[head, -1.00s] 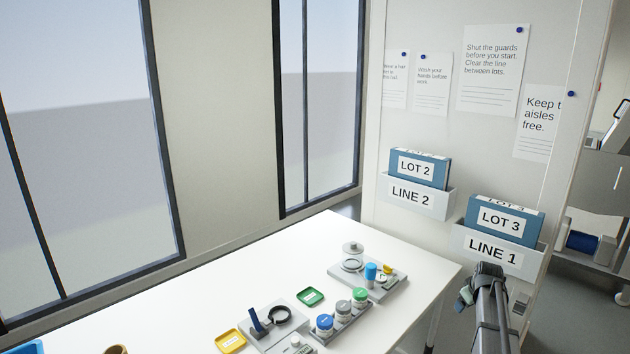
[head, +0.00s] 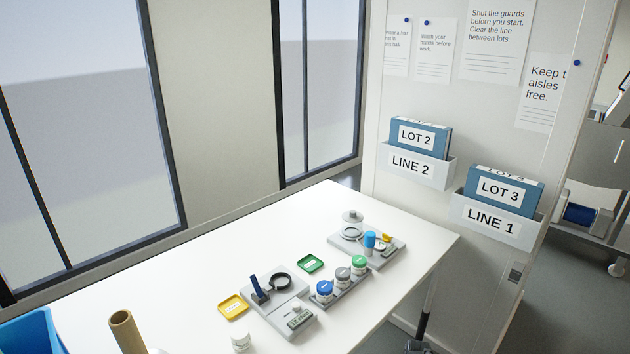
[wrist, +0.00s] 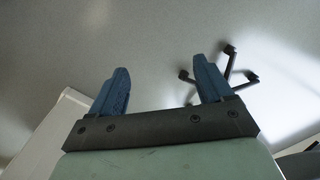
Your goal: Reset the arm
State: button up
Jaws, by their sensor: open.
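My gripper (wrist: 160,70) shows in the wrist view with two blue fingers spread apart and nothing between them. It points over a grey floor (wrist: 170,30), and the dark wheeled legs of a stand or chair (wrist: 225,75) show beyond the right finger. A pale edge (wrist: 60,115) lies to the left of the fingers. My gripper and arm do not show in the head view now.
A white table (head: 160,275) carries a grey station with a black ring (head: 281,282), several lidded jars (head: 325,290), a yellow tray (head: 233,307) and a green tray (head: 310,263). Wall holders LINE 2 (head: 410,168) and LINE 1 (head: 492,222) hold blue binders.

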jog(key=s+a+f+g, duration=0.2)
jog(key=s+a, duration=0.1)
jog(key=s, duration=0.7)
jog(key=s+a+f+m+g, duration=0.1)
jog(key=s+a+f+g, duration=0.1)
jog(key=s, duration=0.9)
jog(key=s+a+f+g, duration=0.2)
jog(key=s+a+f, duration=0.2)
jog(key=s, duration=0.6)
jog(key=shift+s+a, duration=0.15)
jog(key=shift+a, duration=0.65)
